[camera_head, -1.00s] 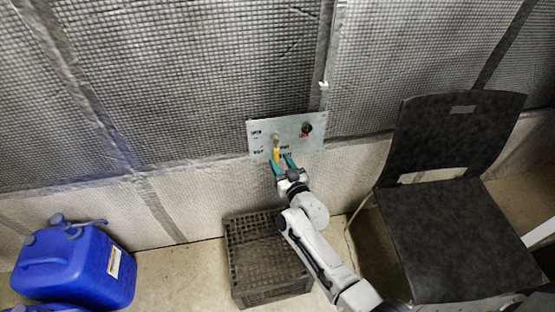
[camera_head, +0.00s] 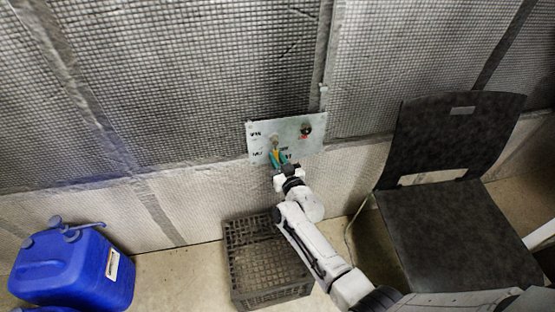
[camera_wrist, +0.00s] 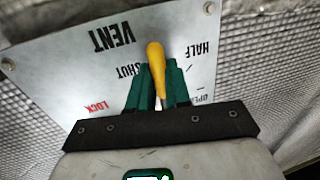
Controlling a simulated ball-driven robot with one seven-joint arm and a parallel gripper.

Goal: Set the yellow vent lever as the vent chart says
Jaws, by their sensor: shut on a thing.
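The yellow vent lever (camera_wrist: 155,62) has a rounded handle on a thin metal shaft. In the upside-down wrist view, its handle points up between the printed words SHUT and HALF. In the head view, the lever (camera_head: 276,153) hangs downward on the pale wall panel (camera_head: 290,128), partly covered by the fingers. My gripper (camera_wrist: 154,85) is shut on the lever, with a green finger on each side; it also shows in the head view (camera_head: 278,160). I cannot make out a separate vent chart.
A dark round knob (camera_head: 306,129) with a red label sits on the panel's right. A black crate (camera_head: 262,260) stands on the floor below. A black chair (camera_head: 450,225) is at the right and a blue canister (camera_head: 75,268) at the left.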

